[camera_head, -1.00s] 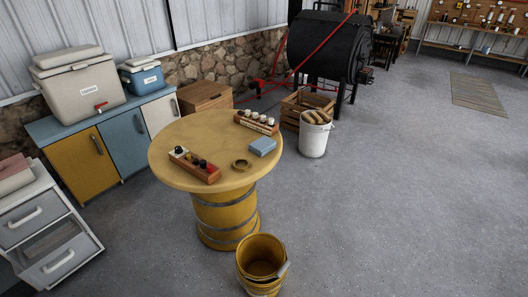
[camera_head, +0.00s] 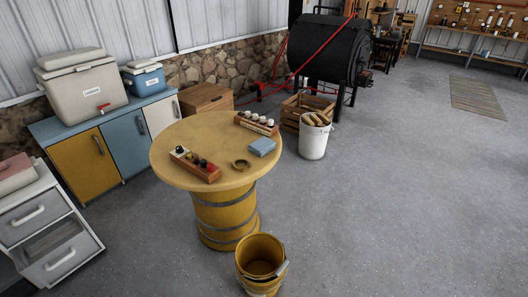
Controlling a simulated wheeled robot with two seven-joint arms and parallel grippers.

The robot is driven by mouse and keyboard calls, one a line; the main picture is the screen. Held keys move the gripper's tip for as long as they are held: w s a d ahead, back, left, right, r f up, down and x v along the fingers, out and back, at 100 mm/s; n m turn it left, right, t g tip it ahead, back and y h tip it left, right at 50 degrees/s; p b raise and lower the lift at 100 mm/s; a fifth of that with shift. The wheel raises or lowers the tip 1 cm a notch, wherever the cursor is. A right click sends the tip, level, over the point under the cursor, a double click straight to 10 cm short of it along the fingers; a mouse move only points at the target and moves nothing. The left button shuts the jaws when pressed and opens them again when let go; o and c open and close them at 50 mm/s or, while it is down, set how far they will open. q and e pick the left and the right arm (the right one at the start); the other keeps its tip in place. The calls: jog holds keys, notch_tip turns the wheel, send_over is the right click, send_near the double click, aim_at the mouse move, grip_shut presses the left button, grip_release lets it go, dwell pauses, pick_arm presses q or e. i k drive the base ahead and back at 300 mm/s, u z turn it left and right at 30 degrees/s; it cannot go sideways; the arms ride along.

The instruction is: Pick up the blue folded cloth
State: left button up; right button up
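The blue folded cloth (camera_head: 262,147) lies flat near the right edge of the round wooden table top (camera_head: 200,135), which sits on a yellow barrel (camera_head: 225,215). A small brass-coloured ring (camera_head: 241,165) lies to its left and nearer to me. A wooden rack with white-topped items (camera_head: 256,124) stands just behind the cloth. Neither of my grippers shows in the head view.
A wooden block with dark and coloured knobs (camera_head: 195,164) is on the table's front left. A yellow bucket (camera_head: 261,264) stands on the floor in front of the barrel. A white bucket (camera_head: 314,138) and a wooden crate (camera_head: 304,108) are behind right. Cabinets (camera_head: 100,150) stand at left. The floor at right is open.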

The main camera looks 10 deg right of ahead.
aim_at(263, 145)
jog(key=k, duration=1.2)
jog(key=z, duration=0.6)
jog(key=i, duration=0.55)
jog(key=z, duration=0.85)
jog(key=i, duration=1.6)
jog(key=u, duration=0.95)
